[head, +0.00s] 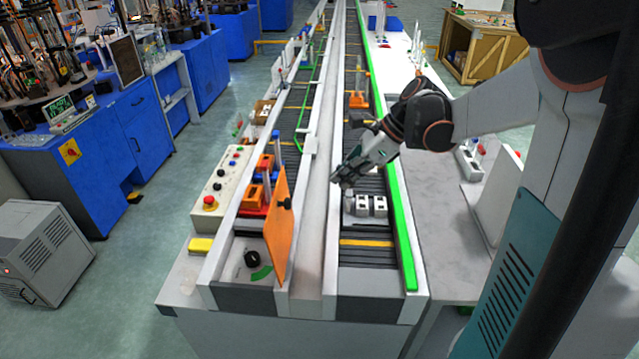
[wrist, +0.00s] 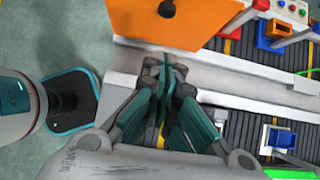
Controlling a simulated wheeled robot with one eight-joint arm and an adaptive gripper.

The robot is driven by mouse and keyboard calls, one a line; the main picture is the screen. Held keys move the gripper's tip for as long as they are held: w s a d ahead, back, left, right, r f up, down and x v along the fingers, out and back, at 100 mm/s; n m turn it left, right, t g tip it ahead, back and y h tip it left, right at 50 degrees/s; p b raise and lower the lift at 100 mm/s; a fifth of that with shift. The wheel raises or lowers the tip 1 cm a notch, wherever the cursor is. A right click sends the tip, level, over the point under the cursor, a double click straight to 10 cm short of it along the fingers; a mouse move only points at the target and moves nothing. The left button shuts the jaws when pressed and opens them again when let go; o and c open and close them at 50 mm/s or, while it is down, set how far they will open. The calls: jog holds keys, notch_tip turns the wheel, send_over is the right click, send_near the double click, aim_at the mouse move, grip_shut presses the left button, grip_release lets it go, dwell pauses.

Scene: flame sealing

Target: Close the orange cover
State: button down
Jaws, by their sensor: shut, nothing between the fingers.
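The orange cover (head: 278,228) stands upright, open, along the side of the left conveyor lane at its near end. A black knob (head: 285,203) sits on its face. In the wrist view the orange cover (wrist: 205,25) fills the top middle, its knob (wrist: 167,9) at the top edge. My gripper (head: 343,181) is to the right of the cover, over the right lane, apart from it. In the wrist view my gripper (wrist: 168,66) has its fingers together, empty, just below the cover's lower edge.
White blocks (head: 371,206) sit on the right lane below my gripper. Orange and blue fixtures (head: 256,194) stand behind the cover on the left lane. A control box (head: 218,187) with a red button is further left. A green rail (head: 400,222) edges the right lane.

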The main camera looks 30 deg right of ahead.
jog(key=a+b+x, duration=0.1)
jog(key=x, duration=0.5)
jog(key=w+a+r+b+x, duration=0.1)
jog(key=x, duration=0.4)
jog(key=shift+a+b, duration=0.2)
jog(key=shift+b, duration=0.2)
jog(key=shift+w+a+r, duration=0.1)
jog(key=shift+w, duration=0.05)
jog(key=w+a+f+g+h+p, duration=0.1)
jog(key=w+a+g+h, duration=0.1)
jog(key=w+a+h, duration=0.35)
jog(key=w+a+f+g+h+p, duration=0.1)
jog(key=w+a+g+h, duration=0.1)
jog(key=a, duration=0.6)
jog(key=shift+y, duration=0.25)
jog(key=shift+w+a+f+b, duration=0.9)
jog(key=shift+a+f, duration=0.65)
jog(key=shift+f, duration=0.5)
jog(key=shift+w+a+f+b, duration=0.9)
jog(key=shift+a+f, duration=0.6)
jog(key=shift+f, duration=0.6)
jog(key=shift+w+a+f+b, duration=0.75)
jog(key=shift+w+a+f, duration=0.25)
jog(key=shift+a+f, duration=0.8)
